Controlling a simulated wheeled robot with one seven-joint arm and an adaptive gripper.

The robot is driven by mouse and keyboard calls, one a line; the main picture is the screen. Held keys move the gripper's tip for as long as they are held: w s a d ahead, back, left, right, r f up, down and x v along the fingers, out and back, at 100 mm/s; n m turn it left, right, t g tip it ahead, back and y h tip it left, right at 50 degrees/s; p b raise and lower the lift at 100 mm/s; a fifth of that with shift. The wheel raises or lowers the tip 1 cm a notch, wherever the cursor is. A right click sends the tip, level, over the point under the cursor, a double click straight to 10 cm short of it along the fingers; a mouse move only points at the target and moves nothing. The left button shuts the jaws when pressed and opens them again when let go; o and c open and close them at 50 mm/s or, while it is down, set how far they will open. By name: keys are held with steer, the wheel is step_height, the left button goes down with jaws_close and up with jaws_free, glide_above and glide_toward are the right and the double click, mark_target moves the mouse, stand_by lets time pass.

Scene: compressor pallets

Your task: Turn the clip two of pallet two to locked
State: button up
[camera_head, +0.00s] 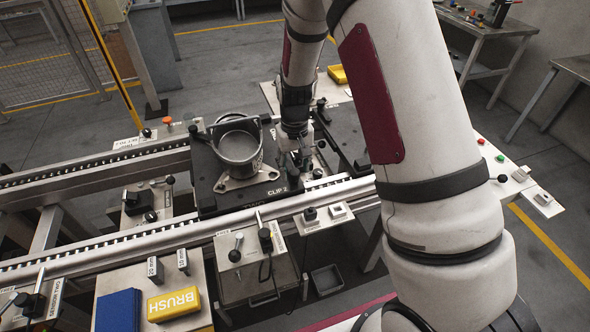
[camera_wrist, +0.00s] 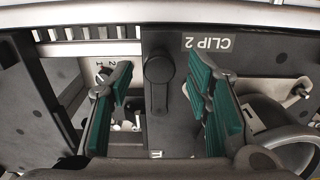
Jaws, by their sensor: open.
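The pallet (camera_head: 208,185) is a black plate on the roller conveyor, and a grey compressor housing (camera_head: 238,150) sits on it. In the head view the "CLIP 2" label (camera_head: 277,191) is at its front right corner. In the wrist view the same label (camera_wrist: 207,43) appears upside down. Beside it is the clip (camera_wrist: 158,75), a dark lever with a round pivot at the top and its arm pointing down in the picture. My gripper (camera_wrist: 160,95) is open, its green-padded fingers on either side of the clip, with gaps on both sides. My gripper (camera_head: 300,158) partly hides the clip area in the head view.
The compressor housing (camera_wrist: 298,145) is close to the right finger in the wrist view. The conveyor rail (camera_head: 190,232) runs along the front.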

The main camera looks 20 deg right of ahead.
steer(key=shift+f, duration=0.75)
steer(key=shift+c, duration=0.5)
jaws_close()
steer(key=shift+n, duration=0.4)
steer(key=n, duration=0.3)
steer(key=shift+n+b, duration=0.3)
steer(key=n, duration=0.4)
steer(key=shift+n, duration=0.4)
